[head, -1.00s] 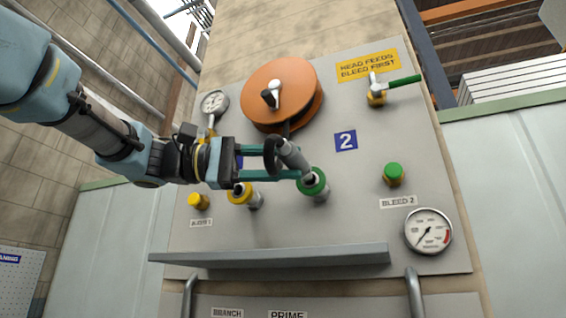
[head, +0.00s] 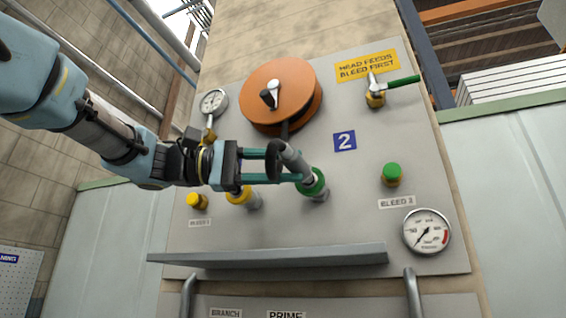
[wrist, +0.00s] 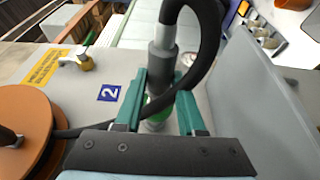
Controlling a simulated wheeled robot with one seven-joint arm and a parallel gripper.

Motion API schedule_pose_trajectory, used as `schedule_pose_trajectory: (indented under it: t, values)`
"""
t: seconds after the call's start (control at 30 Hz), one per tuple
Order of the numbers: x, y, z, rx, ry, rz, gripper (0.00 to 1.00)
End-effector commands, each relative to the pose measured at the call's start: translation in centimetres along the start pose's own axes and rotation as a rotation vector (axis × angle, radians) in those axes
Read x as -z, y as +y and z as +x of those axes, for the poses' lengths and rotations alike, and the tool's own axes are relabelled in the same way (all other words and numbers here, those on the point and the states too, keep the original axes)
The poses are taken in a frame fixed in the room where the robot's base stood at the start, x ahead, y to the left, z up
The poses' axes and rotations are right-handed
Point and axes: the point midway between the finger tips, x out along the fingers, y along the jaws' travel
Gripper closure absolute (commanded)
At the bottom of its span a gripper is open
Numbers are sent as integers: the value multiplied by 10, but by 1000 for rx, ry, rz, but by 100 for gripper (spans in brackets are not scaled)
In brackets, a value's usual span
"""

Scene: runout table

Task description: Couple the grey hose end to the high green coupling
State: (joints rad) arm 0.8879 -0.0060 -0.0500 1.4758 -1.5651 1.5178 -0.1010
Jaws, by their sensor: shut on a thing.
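My gripper (head: 284,164) is shut on the grey hose end (head: 296,162), in front of the panel. The hose end also shows between the teal fingers in the wrist view (wrist: 163,55), with its black hose looping over it. The green coupling (head: 314,184) sits right at the lower end of the hose end. In the wrist view the green ring (wrist: 155,106) lies in line with the hose end, partly hidden by it. I cannot tell whether the two are fully joined. A yellow coupling (head: 240,195) is to the left of the green one.
An orange reel (head: 290,85) is above, with the hose running from it. A grey shelf (head: 270,257) juts out below the couplings. A green-handled valve (head: 376,95), a green bleed knob (head: 391,174) and a gauge (head: 427,231) are at right.

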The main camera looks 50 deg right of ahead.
Motion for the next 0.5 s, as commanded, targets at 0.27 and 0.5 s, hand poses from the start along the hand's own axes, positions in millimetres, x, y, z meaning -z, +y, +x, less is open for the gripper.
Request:
schedule_pose_trajectory:
  t: [0.27,0.5]
  values:
    - [6,1,2,-1,0,1,100]
    - [12,1,4,-1,1,1,100]
